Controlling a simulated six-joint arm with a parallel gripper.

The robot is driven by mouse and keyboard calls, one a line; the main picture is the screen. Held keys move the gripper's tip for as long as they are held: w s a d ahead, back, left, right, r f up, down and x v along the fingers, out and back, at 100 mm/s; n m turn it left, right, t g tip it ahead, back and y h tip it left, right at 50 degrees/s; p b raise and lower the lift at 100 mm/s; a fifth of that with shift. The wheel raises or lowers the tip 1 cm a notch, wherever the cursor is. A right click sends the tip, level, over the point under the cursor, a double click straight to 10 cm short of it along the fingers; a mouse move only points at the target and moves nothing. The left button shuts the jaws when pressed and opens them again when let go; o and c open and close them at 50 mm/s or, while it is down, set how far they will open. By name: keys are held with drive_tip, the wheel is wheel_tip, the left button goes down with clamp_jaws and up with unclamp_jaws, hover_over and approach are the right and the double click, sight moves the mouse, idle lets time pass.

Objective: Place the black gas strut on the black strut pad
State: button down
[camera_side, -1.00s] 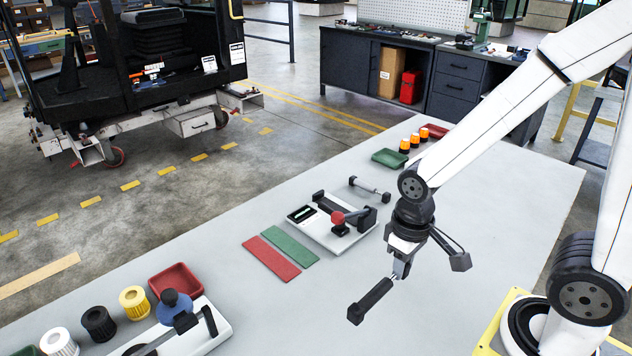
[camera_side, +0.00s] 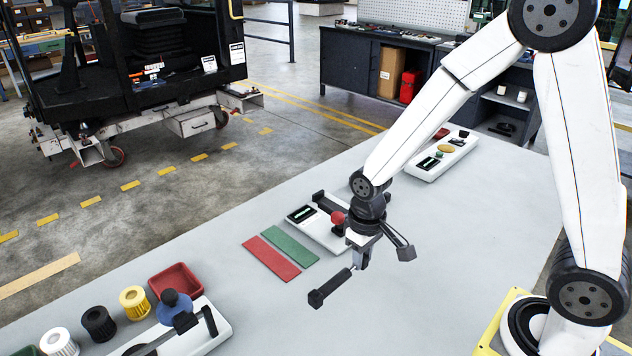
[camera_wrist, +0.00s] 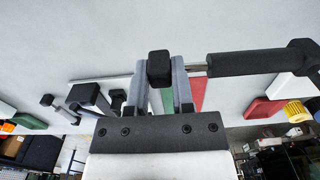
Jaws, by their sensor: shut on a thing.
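The black gas strut (camera_side: 330,287) hangs over the table, tilted, with its thick end down to the left. My gripper (camera_side: 361,262) is shut on its other end. In the wrist view the strut (camera_wrist: 250,62) reaches right from the fingers (camera_wrist: 160,85), which clasp its black end block (camera_wrist: 158,68). Two flat strips lie on the table beyond and left of the strut, a red pad (camera_side: 271,259) and a green pad (camera_side: 291,246). In the wrist view the red pad (camera_wrist: 199,92) shows beside the fingers. I cannot make out a black pad; one may be hidden.
A white fixture (camera_side: 315,228) with a red knob stands just behind my gripper. Another white tray (camera_side: 425,168) lies farther back. At the front left are a red bin (camera_side: 175,280), several filters (camera_side: 134,300) and a white fixture (camera_side: 205,340). The table's front middle is clear.

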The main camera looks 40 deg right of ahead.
drive_tip(key=shift+w+a+f, duration=0.1)
drive_tip(key=shift+w+f, duration=2.4)
drive_tip(key=shift+f, duration=0.25)
drive_tip(key=shift+w+f, duration=0.2)
drive_tip(key=shift+f, duration=1.65)
drive_tip(key=shift+f, duration=0.15)
drive_tip(key=shift+c, duration=2.4)
unclamp_jaws()
wheel_tip(320, 180, up, 12)
drive_tip(key=shift+r, duration=0.2)
